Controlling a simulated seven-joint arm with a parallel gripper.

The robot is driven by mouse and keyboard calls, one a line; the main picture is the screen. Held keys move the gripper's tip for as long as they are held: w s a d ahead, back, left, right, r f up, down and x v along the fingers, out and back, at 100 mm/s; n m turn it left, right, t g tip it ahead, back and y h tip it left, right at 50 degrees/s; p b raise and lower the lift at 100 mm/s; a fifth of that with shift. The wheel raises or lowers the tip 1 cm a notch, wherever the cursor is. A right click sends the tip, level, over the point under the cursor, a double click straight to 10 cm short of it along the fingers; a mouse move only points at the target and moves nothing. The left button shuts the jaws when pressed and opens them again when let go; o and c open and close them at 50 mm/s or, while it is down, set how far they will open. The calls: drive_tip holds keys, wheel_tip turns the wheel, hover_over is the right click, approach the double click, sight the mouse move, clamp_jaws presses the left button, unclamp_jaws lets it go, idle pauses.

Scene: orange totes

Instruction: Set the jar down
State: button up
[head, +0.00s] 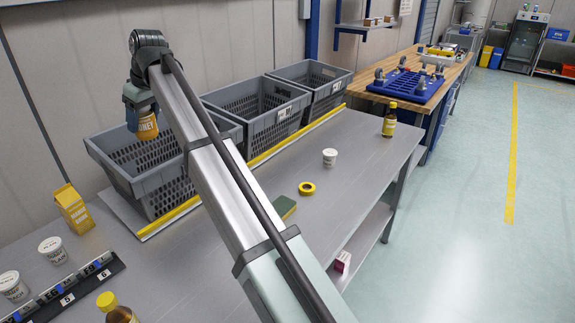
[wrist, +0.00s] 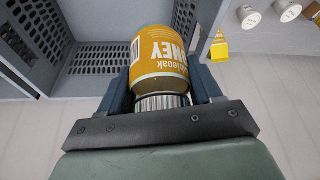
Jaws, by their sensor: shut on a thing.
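The jar (head: 147,127) is an amber one with an orange honey label. It also shows in the wrist view (wrist: 158,60), where its ribbed lid end is towards my gripper. My gripper (head: 136,106) is shut on it; in the wrist view the fingers (wrist: 160,92) sit on both sides of the jar. In the head view the jar hangs below my gripper over the nearest grey crate (head: 170,185). The crate's mesh walls and inside corner show beside the jar in the wrist view. I cannot tell how far the jar is above the crate floor.
Two more grey crates (head: 290,127) (head: 335,95) stand behind along a yellow strip. A yellow carton (head: 73,209) and white tubs (head: 53,250) stand left of the near crate. A white tub (head: 329,158), tape roll (head: 307,188) and bottle (head: 390,119) stand on the table's right part.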

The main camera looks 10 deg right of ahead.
drive_tip(key=w+d+m+t, duration=0.1)
drive_tip(key=w+d+m, duration=0.3)
drive_tip(key=w+d, duration=1.4)
drive_tip(key=w+d+m+t+h, duration=0.15)
drive_tip(key=w+d, duration=0.25)
drive_tip(key=d, duration=1)
drive_tip(key=w+d+m+g+h, duration=0.15)
drive_tip(key=w+d, duration=0.25)
drive_tip(key=d, duration=0.9)
drive_tip(key=shift+m+t+y, duration=0.3)
drive_tip(key=shift+t+y, duration=0.2)
drive_tip(key=shift+s+a+f, duration=0.1)
drive_tip(key=shift+s+f, duration=0.05)
drive_tip(key=shift+f, duration=7.05)
drive_tip(key=shift+s+f, duration=0.15)
drive_tip(key=shift+f, duration=7)
drive_tip(key=o, duration=1.3)
drive_tip(key=shift+f, duration=0.15)
drive_tip(key=shift+o, duration=0.2)
drive_tip(key=v, duration=1.2)
